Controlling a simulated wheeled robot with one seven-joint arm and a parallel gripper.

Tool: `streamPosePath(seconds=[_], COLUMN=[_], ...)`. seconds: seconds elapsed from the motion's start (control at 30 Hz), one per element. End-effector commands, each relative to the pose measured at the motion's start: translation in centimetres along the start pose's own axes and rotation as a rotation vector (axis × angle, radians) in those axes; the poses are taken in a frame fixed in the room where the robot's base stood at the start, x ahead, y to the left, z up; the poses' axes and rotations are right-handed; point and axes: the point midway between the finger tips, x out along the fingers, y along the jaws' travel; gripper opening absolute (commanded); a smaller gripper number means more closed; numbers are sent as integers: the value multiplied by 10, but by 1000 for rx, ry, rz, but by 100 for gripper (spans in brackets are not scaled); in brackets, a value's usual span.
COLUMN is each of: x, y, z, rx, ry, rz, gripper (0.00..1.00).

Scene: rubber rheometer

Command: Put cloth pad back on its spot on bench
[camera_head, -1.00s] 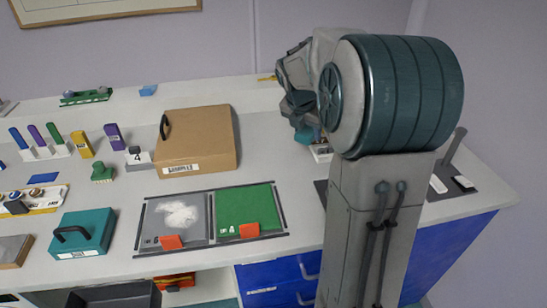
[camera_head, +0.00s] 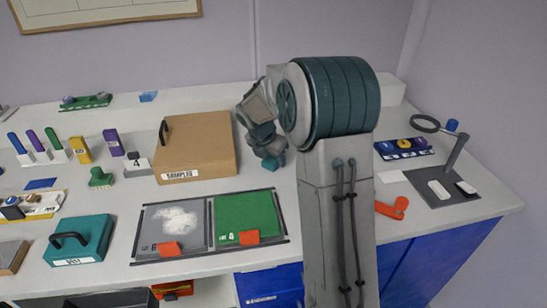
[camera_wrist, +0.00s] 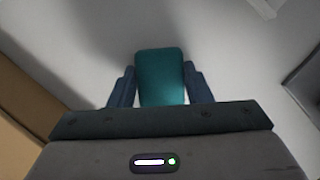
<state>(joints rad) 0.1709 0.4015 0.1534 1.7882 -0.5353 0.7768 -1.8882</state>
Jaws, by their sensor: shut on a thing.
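My gripper (camera_wrist: 160,84) is shut on a teal pad (camera_wrist: 160,76), which stands between the two blue-grey fingers in the wrist view. Pale bench surface shows beyond it. In the head view my gripper (camera_head: 272,152) is over the bench (camera_head: 310,262), right of the cardboard samples box and above the green mat. The pad shows there as a small teal patch (camera_head: 275,163) at the gripper's lower end. I cannot tell how high above the bench it is. My arm hides part of the bench behind and below it.
The samples box (camera_head: 197,150) stands close left of my gripper. A tray with grey and green mats (camera_head: 246,214) lies in front. To the right are an orange tool (camera_head: 393,208), a blue rack (camera_head: 402,149) and a dark plate with a post (camera_head: 433,193).

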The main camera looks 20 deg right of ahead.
Motion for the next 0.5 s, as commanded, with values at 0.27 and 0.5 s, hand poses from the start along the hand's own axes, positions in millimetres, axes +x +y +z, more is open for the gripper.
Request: streamPosePath(seconds=[0.27, 0.5], x=[3, 2], y=[0, 0], z=[-1, 0], rx=[1, 1], ry=[0, 0], rz=[0, 0], gripper=[23, 66])
